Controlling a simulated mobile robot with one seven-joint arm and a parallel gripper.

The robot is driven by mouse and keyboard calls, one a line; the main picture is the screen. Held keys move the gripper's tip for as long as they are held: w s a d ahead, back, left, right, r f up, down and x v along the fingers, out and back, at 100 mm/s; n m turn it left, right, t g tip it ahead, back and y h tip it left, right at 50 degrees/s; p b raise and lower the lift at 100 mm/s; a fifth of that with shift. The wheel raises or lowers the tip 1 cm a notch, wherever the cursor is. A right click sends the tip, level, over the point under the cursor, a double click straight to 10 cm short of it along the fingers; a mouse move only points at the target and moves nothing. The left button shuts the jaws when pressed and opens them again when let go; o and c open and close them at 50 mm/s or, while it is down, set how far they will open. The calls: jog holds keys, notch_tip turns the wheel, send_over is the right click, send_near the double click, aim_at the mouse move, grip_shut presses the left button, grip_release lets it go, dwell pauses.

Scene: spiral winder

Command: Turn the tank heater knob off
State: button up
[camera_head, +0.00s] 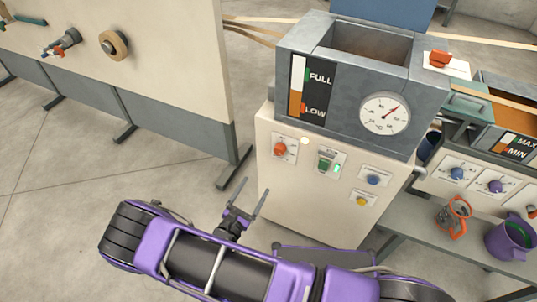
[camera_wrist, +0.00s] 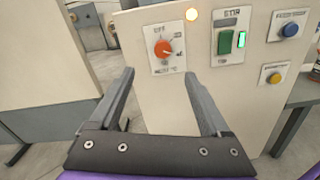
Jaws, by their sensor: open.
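An orange-red round knob (camera_head: 279,149) sits on a white plate on the front of a cream cabinet (camera_head: 300,190), under a grey tank (camera_head: 345,75). In the wrist view the same knob (camera_wrist: 163,49) shows above and between the fingers, with an OFF mark at its upper left and blurred lettering below. Its exact setting is hard to read.
Right of the knob are a green STIR switch (camera_wrist: 225,42) with a lit green light, a blue button (camera_wrist: 290,29) and a yellow button (camera_wrist: 274,78). A dial gauge (camera_head: 385,113) is on the tank. A bench (camera_head: 430,235) with mugs stands right; a cream panel (camera_head: 150,60) stands left.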

send_near(279, 152)
jog(key=x, duration=0.8)
jog(key=shift+w, duration=0.4)
jog(key=shift+c, duration=0.2)
grip_shut()
